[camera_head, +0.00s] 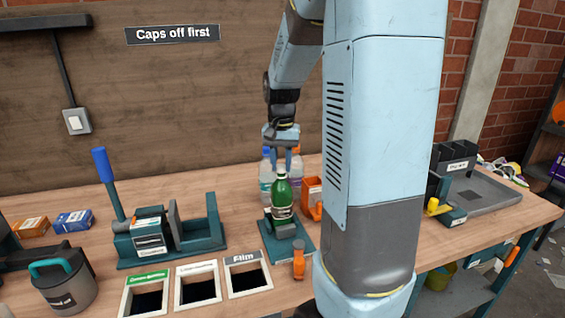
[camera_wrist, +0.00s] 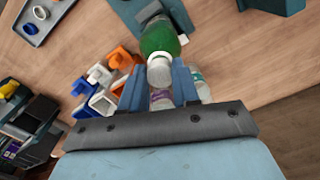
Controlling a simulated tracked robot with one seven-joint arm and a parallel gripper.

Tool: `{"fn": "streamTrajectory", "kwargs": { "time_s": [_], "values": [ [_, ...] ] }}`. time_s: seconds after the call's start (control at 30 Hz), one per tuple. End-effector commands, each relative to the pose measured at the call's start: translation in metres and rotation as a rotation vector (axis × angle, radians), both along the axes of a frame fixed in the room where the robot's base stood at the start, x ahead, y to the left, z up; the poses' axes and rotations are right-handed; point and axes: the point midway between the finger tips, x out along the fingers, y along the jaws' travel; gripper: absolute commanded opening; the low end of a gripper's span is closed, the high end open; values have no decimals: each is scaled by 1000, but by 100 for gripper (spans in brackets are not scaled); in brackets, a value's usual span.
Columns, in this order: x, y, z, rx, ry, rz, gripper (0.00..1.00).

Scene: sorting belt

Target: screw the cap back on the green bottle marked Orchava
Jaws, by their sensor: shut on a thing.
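The green bottle (camera_head: 283,197) stands upright in a teal holder (camera_head: 272,246) on the workbench. Its label is too small to read. My gripper (camera_head: 281,166) is right above the bottle, pointing down. In the wrist view, my gripper (camera_wrist: 158,80) is shut on a white cap (camera_wrist: 160,71), with one blue finger on each side. The green bottle (camera_wrist: 159,38) shows just beyond the cap, in line with it. The cap is at the bottle's mouth; I cannot tell whether it is seated on the thread.
Clear bottles (camera_head: 265,178) stand close behind the green bottle. An orange holder (camera_head: 313,190) is at its right and a small orange bottle (camera_head: 299,262) in front. A teal press with a blue lever (camera_head: 105,168) and labelled bins (camera_head: 197,268) are at the left. A grey tray (camera_head: 490,194) lies far right.

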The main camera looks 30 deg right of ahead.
Motion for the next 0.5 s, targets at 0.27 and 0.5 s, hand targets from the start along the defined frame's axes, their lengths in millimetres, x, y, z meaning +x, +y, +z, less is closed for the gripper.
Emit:
{"fn": "streamTrajectory", "kwargs": {
  "time_s": [0.27, 0.5],
  "values": [
    [0, 0, -2, 0, 0, 0, 3],
    [0, 0, -3, -1, -1, 0, 37]
  ]
}}
